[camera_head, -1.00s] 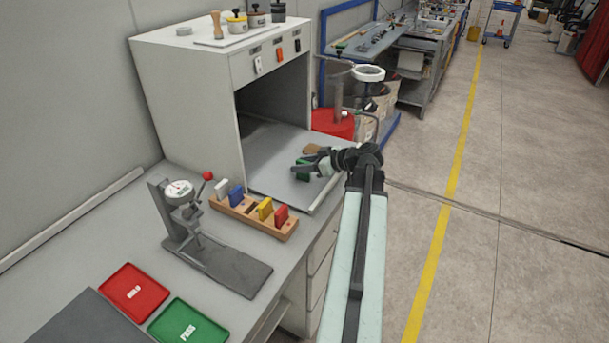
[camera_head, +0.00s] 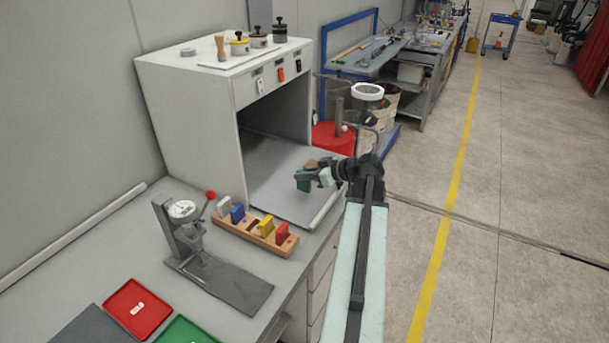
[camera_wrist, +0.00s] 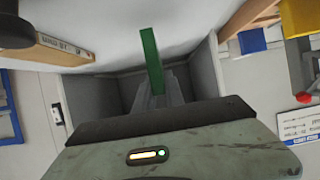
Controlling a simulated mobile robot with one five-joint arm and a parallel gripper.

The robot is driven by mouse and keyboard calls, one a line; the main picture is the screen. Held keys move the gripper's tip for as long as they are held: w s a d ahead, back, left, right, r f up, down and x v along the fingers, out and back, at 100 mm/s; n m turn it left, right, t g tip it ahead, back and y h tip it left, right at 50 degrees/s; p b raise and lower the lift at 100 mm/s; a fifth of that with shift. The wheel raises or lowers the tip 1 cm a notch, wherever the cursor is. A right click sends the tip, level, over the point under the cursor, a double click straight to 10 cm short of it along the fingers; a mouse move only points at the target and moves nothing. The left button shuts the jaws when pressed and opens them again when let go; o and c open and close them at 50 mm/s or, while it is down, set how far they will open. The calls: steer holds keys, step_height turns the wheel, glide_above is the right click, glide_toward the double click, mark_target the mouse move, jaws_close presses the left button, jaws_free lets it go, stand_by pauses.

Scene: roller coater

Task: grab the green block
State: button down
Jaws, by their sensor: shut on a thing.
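The green block (camera_head: 303,183) is at the end of my gripper (camera_head: 312,177), over the grey floor at the cabinet's open front. My gripper is shut on it. Whether the block touches the surface below is hard to tell. In the wrist view the green block (camera_wrist: 151,60) stands up as a narrow strip between my fingertips (camera_wrist: 156,88). My fingers and wrist hide part of it in the head view.
The white cabinet (camera_head: 185,105) rises behind and left of my gripper. A wooden rack (camera_head: 236,230) with white, blue, yellow and red blocks stands to the left. A brown block (camera_head: 327,162) lies close behind my gripper.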

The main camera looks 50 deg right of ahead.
steer(key=s+d+r+p, duration=0.1)
steer(key=s+r, duration=0.1)
steer(key=s, duration=1.4)
steer(key=shift+d, duration=0.3)
